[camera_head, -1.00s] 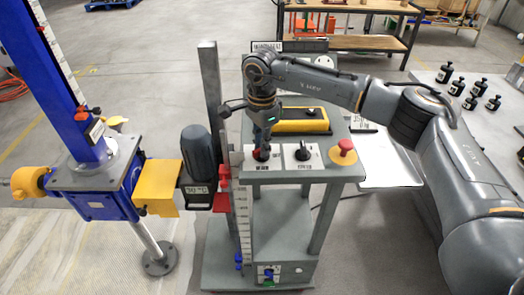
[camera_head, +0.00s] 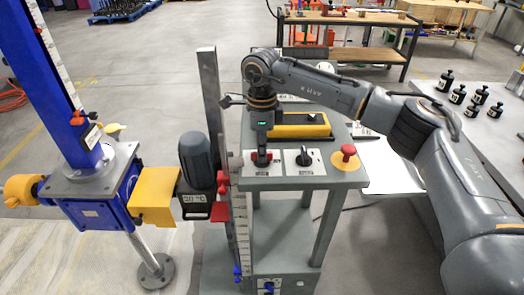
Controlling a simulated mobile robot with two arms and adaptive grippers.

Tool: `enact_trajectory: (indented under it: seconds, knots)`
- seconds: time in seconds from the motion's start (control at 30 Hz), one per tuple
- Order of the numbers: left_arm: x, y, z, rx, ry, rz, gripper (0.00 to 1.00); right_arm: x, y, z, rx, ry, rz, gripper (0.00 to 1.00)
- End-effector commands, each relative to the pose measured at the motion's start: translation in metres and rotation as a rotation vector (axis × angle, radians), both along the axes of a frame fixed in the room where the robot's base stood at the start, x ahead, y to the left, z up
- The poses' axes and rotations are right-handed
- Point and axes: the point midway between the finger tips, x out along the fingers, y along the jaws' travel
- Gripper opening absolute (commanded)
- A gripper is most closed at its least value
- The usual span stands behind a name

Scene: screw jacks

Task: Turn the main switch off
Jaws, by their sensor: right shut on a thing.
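The switch's exact angle cannot be made out. Beside it on the right is a black rotary knob (camera_head: 304,156) on its own white plate. The plates' lettering is too small to read. My left gripper is not in view.
A red mushroom button on a yellow base (camera_head: 348,157) stands right of the knob. A yellow-black box (camera_head: 300,124) lies behind the panel. A grey upright post (camera_head: 211,100) and a blue screw jack (camera_head: 95,187) stand to the left.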

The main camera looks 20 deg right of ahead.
Motion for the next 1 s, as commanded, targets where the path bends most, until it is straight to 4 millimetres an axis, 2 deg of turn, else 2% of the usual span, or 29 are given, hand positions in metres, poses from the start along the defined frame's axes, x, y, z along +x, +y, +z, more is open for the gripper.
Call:
enact_trajectory:
  seconds: [0.37,0.4,0.5,0.83,1.0]
  knots:
    - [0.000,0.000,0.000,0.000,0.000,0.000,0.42,0.001,0.000,0.002,0.002,-0.005,-0.008,0.00]
    - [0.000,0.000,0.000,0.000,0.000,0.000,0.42,0.001,0.000,0.002,0.002,-0.005,-0.008,0.15]
    - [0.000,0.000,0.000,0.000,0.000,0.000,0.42,0.001,0.000,0.002,0.001,-0.003,-0.007,0.35]
    - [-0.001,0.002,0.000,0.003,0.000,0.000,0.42,0.001,0.000,0.002,0.000,-0.002,-0.006,0.36]
    - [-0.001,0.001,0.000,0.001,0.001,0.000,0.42,0.001,0.000,0.021,0.002,-0.005,-0.005,0.36]
